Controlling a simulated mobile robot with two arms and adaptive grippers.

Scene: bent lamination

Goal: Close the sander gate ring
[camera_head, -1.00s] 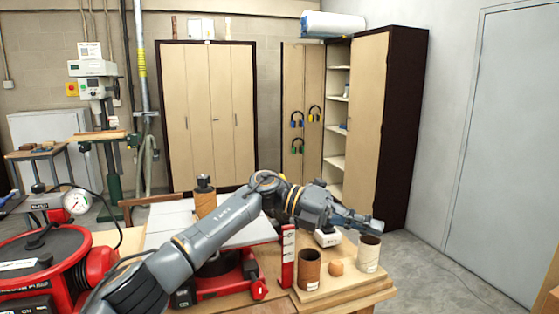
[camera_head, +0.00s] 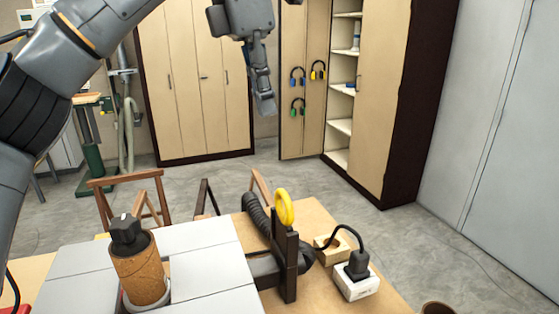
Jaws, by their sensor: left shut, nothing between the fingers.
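A yellow ring (camera_head: 284,208) stands upright on top of a dark upright gate plate (camera_head: 288,262) on the bench. A black ribbed hose (camera_head: 258,217) runs to the plate from behind. My left gripper (camera_head: 264,106) is shut and empty, pointing down in the air. In the picture it is above and slightly left of the ring, clearly apart from it. The lower part of the gate and what it joins are partly hidden by the white table. My right gripper is not in view.
A brown cylinder with a black cap (camera_head: 140,264) stands on the white table top (camera_head: 207,262). A white socket box (camera_head: 352,284) with a black plug and cable is right of the gate. A brown cup (camera_head: 436,308) shows at the bottom edge. Wooden trestles (camera_head: 130,184) stand behind.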

